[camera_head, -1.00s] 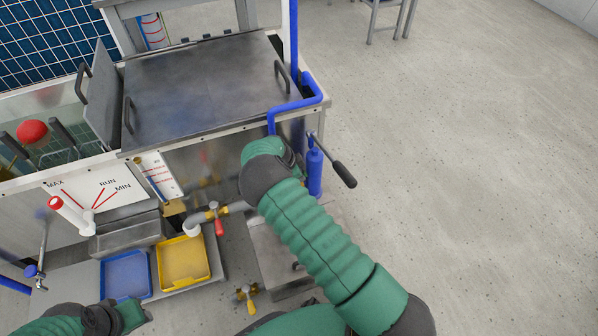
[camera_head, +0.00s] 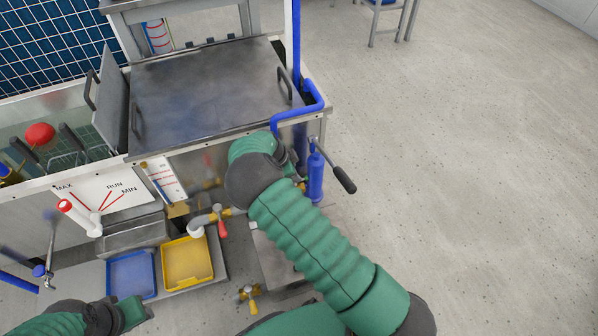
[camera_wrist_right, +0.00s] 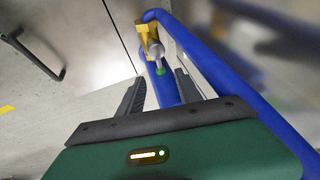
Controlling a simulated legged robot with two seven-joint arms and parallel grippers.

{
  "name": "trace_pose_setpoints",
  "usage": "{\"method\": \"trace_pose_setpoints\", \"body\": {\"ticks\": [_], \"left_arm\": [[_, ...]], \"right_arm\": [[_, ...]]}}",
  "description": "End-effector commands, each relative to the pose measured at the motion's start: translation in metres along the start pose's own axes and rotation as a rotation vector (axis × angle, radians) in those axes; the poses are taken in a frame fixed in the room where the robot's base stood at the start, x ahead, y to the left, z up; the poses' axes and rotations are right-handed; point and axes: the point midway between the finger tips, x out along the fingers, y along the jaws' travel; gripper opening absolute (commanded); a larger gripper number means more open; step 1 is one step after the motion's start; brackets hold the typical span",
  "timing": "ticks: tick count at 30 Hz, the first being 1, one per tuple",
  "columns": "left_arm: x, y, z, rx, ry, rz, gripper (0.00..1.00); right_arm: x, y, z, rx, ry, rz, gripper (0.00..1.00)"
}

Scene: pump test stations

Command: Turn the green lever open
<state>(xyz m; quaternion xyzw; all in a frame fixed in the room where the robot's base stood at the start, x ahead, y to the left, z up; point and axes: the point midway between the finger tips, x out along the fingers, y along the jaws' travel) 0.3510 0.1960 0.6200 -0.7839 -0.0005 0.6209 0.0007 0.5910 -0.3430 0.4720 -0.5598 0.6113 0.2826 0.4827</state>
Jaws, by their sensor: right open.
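In the right wrist view, a brass valve (camera_wrist_right: 147,38) sits on a blue pipe, with a grey stem or lever ending in a small green part (camera_wrist_right: 160,71). My right gripper (camera_wrist_right: 160,82) is open, its two dark fingers on either side of the blue pipe and the green part. I cannot tell whether a finger touches them. In the head view my green right arm covers this valve and most of the gripper. My left gripper (camera_head: 132,312) is low at the left, away from the valve; its fingers are not clear.
A blue pipe (camera_head: 300,112) bends around the steel bench corner. A blue cylinder (camera_head: 316,175) with a black-handled lever (camera_head: 343,180) stands just right of my right arm. A blue tray (camera_head: 132,272) and yellow tray (camera_head: 187,262) lie left. Open floor is at right.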

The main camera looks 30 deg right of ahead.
Motion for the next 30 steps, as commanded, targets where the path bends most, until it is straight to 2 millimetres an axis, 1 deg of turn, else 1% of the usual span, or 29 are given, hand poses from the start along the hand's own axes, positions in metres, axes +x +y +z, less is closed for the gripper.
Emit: {"method": "trace_pose_setpoints", "body": {"ticks": [1, 3, 6, 9, 13, 26, 28, 29, 30], "left_arm": [[-0.013, 0.0, -0.003, 0.0, 0.0, 0.0, 0.36], [-0.02, 0.0, -0.005, 0.0, 0.0, 0.0, 0.36], [-0.027, 0.0, -0.006, 0.0, 0.0, 0.0, 0.36], [-0.032, 0.0, -0.007, 0.0, 0.0, 0.0, 0.36], [-0.033, 0.0, -0.008, 0.0, 0.0, 0.0, 0.36], [-0.033, 0.0, -0.008, 0.0, 0.0, 0.0, 0.36], [-0.033, 0.0, -0.008, 0.0, 0.0, 0.0, 0.36], [-0.033, 0.0, -0.008, 0.0, 0.0, 0.0, 0.36], [-0.033, 0.0, -0.008, 0.0, 0.0, 0.0, 0.36]], "right_arm": [[-0.023, -0.002, -0.002, -0.001, -0.001, -0.003, 0.41], [-0.042, -0.002, -0.001, -0.001, -0.002, -0.001, 0.41], [-0.065, -0.002, -0.002, 0.0, -0.001, -0.002, 0.41], [-0.08, -0.001, -0.001, -0.001, -0.001, 0.0, 0.41], [-0.088, 0.0, -0.001, 0.0, -0.001, 0.001, 0.41], [-0.088, 0.0, 0.0, 0.0, -0.001, 0.001, 0.41], [-0.089, 0.003, -0.002, -0.016, -0.012, 0.006, 0.41], [-0.091, 0.007, -0.004, -0.036, -0.023, 0.013, 0.41], [-0.096, 0.015, -0.006, -0.082, -0.049, 0.023, 0.41]]}}
